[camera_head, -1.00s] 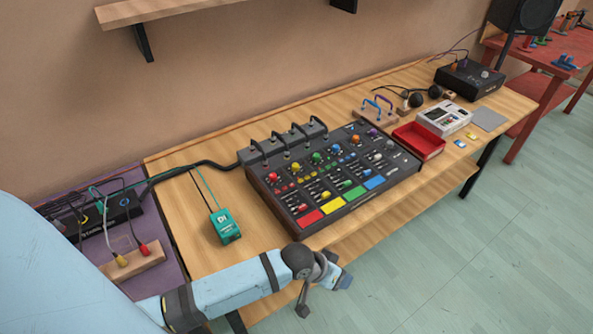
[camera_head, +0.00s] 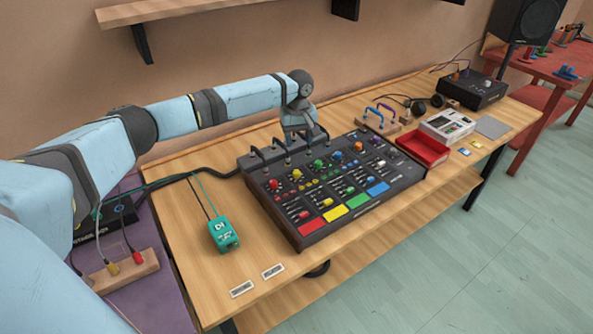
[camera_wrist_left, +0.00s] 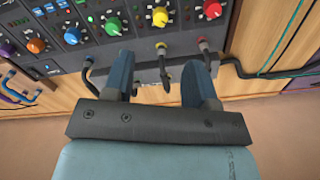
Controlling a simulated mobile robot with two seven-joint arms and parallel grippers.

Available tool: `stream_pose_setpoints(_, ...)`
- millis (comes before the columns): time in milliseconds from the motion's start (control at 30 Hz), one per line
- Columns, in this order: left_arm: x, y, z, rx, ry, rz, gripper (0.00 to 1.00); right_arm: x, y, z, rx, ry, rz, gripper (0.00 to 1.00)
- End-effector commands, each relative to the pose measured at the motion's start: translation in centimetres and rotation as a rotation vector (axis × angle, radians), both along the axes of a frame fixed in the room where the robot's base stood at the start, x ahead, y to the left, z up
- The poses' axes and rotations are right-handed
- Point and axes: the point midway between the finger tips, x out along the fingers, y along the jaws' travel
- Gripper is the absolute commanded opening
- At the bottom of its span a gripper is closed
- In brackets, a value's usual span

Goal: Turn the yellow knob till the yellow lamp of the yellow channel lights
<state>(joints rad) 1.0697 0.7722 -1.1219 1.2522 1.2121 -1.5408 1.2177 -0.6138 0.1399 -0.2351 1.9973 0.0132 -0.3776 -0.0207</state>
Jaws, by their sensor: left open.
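The dark mixer (camera_head: 318,238) lies on the wooden bench, with coloured pads along its front. The yellow knob (camera_head: 297,174) is on its upper part, above the yellow pad (camera_head: 337,213). In the left wrist view the yellow knob (camera_wrist_left: 160,17) is ahead of the fingertips, between a green and a red knob. My left gripper (camera_wrist_left: 158,62) is open and empty, its blue fingers apart and not touching the knob. In the head view my left gripper (camera_head: 299,132) is over the mixer's back edge. I cannot make out whether the yellow lamp is lit. My right gripper is not in view.
Dark cables and plugs (camera_wrist_left: 165,70) stand along the mixer's back edge, near the fingers. A teal box (camera_head: 223,234) is left of the mixer, a red tray (camera_head: 423,148) to its right. Two white labels lie on the bench's front left. The front left bench is mostly clear.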

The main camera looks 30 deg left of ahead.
Motion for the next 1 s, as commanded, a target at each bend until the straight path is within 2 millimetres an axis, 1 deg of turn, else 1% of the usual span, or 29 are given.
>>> stream_pose_setpoints(33, 0.3, 0.6, 0.5, 0.001, -0.002, 0.020, 0.52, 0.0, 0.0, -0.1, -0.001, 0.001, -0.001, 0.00)
stream_pose_setpoints(67, 0.3, 0.8, 0.5, 0.001, -0.002, 0.030, 0.52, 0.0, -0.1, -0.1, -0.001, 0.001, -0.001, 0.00)
stream_pose_setpoints(167, 0.4, 1.0, 0.0, -0.001, -0.001, 0.039, 0.52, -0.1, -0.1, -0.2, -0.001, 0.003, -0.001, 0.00)
stream_pose_setpoints(267, 0.4, 0.9, -1.3, 0.000, 0.000, 0.037, 0.52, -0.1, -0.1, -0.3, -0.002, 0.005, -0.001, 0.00)
stream_pose_setpoints(600, 0.4, 0.9, -8.5, 0.001, -0.001, 0.035, 0.52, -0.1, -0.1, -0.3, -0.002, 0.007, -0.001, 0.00)
stream_pose_setpoints(700, 0.4, 0.9, -10.3, 0.001, -0.001, 0.035, 0.52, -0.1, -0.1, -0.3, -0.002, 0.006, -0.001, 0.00)
stream_pose_setpoints(833, 0.4, 0.9, -11.9, -0.001, -0.002, 0.034, 0.52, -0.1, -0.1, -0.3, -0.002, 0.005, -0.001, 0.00)
stream_pose_setpoints(1000, 0.4, 0.9, -12.9, 0.000, -0.003, 0.035, 0.52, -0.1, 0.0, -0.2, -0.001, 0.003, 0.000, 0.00)
